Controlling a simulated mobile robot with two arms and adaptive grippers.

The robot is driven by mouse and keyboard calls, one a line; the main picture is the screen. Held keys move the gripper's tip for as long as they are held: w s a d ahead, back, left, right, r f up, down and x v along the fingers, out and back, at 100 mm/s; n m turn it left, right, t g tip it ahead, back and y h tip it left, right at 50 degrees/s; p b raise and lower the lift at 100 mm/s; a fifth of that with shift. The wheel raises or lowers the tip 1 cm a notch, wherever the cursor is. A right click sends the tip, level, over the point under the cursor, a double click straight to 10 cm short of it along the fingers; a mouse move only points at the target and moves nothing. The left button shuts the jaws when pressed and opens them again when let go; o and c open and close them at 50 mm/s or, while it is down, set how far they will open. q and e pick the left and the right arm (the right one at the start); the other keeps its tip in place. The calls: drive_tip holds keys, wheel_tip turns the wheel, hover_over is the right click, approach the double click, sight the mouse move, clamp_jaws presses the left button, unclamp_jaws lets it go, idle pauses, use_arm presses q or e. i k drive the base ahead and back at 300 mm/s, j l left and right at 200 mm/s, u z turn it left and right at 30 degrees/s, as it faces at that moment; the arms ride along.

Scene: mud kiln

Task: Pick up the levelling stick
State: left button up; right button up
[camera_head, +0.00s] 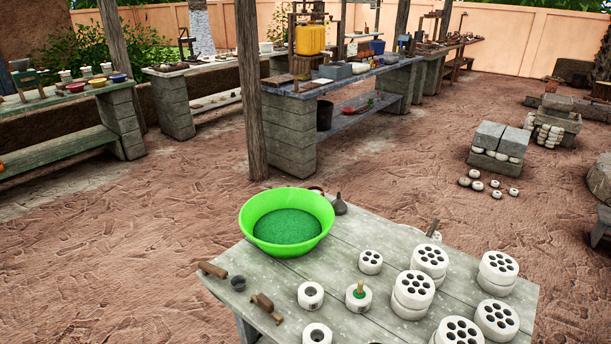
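A short brown wooden bar (213,270) lies flat at the left edge of the near grey plank table (325,262). It looks like the levelling stick, but I cannot be sure. A second brown wooden piece (266,308), with a more uneven shape, lies closer on the same table. Neither of my grippers is in view.
A green basin (287,221) of green granules stands at the table's back left. White perforated cylinders (411,293) crowd the right side. A dark funnel-like item (339,204) stands beside the basin.

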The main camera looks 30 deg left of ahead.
sight(262, 302)
drive_tip(key=u, duration=1.3)
drive_tip(key=j, duration=0.05)
